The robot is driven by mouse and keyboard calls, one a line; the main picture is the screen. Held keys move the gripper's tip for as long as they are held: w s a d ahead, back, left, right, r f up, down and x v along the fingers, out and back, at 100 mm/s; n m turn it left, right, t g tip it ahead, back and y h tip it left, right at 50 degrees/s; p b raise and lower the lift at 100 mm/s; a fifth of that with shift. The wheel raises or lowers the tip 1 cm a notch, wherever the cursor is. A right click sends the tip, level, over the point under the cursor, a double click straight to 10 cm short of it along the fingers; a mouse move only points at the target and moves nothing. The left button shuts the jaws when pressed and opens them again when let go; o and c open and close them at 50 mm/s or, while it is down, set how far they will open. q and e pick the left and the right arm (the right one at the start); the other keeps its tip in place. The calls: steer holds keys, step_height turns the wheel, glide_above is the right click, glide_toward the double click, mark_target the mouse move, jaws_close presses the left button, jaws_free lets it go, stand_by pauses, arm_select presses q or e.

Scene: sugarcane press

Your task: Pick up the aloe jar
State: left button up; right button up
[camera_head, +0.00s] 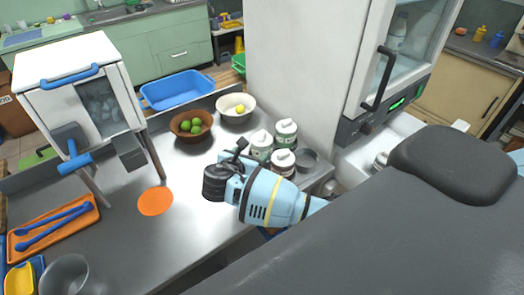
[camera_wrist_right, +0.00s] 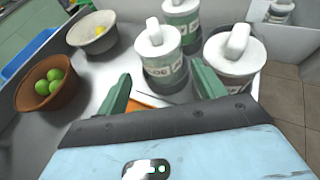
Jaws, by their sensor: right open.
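The aloe jar (camera_wrist_right: 165,72) is a white jar with a grey-green label, a white lid and a raised knob; part of the word "ALOE" reads on it. In the head view the aloe jar (camera_head: 261,143) stands upright on the metal counter, leftmost of three similar jars. My right gripper (camera_wrist_right: 160,92) is open, with its green fingers apart and the aloe jar ahead between them; nothing is held. In the head view my right gripper (camera_head: 238,152) is just left of and in front of the jars. My left gripper is not in view.
Two similar jars (camera_head: 286,131) (camera_head: 282,163) stand close to the aloe jar. A brown bowl of limes (camera_head: 185,133) and a pale bowl with a lemon (camera_head: 229,118) are behind left. A grey round container (camera_head: 306,161) is at right.

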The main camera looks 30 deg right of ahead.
mark_target(257, 149)
steer(key=shift+b+x, duration=0.45)
steer(key=shift+x, duration=3.4)
steer(key=shift+s+f, duration=0.1)
steer(key=shift+c, duration=0.2)
steer(key=c, duration=0.9)
